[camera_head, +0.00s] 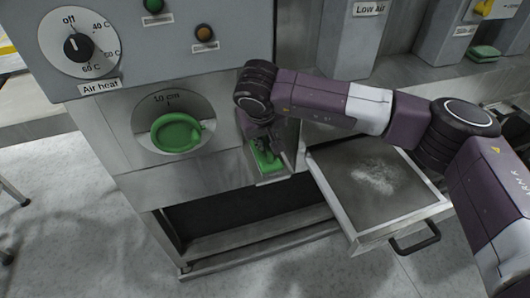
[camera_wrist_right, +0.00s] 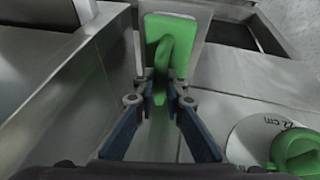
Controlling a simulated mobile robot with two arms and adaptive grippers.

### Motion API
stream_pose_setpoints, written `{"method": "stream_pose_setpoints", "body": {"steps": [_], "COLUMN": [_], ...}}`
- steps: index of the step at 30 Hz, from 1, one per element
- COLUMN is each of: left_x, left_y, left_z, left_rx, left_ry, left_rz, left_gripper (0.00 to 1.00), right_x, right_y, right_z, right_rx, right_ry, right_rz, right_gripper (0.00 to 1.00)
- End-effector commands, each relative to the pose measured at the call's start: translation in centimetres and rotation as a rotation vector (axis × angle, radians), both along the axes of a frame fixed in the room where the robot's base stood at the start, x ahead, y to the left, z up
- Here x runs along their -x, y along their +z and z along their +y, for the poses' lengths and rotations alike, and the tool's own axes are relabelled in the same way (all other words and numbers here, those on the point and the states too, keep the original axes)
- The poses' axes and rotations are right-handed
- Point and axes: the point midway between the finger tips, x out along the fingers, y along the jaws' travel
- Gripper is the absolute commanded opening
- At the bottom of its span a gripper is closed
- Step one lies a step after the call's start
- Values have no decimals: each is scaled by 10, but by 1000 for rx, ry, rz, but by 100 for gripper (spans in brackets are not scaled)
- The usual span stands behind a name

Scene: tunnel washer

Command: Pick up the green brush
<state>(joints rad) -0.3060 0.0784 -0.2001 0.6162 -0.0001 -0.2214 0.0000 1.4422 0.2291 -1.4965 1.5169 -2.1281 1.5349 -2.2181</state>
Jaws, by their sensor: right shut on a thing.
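The green brush (camera_head: 267,162) is at the right end of the machine's front, beside the open drawer in the head view. In the right wrist view the green brush (camera_wrist_right: 168,32) shows as a flat green block with a raised green handle. My right gripper (camera_head: 262,143) comes down onto it from above. In the wrist view the two fingers (camera_wrist_right: 160,92) are closed in on the lower end of the handle. Whether the brush touches the metal under it is hard to tell. My left gripper is in neither view.
A drawer (camera_head: 336,192) with white powder and a black handle stands pulled out, right of the brush. A green round knob (camera_head: 176,132) is on the panel to the left. A temperature dial (camera_head: 78,47) is above. Another green item (camera_head: 484,53) lies at the far right.

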Motion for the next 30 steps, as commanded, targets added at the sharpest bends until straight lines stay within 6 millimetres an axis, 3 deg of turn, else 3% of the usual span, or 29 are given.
{"method": "stream_pose_setpoints", "body": {"steps": [13, 20, 29, 30], "left_x": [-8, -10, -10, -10], "left_y": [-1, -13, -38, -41], "left_z": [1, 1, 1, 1], "left_rx": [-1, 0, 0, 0], "left_ry": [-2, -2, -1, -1], "left_rz": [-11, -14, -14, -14], "left_gripper": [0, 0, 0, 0], "right_x": [0, 3, 2, 9], "right_y": [1, 7, 70, 69], "right_z": [0, -1, -1, -3], "right_rx": [-1, -1, -3, 0], "right_ry": [0, 1, -2, 1], "right_rz": [-3, -5, -10, -3], "right_gripper": [0, 0, 0, 0]}}
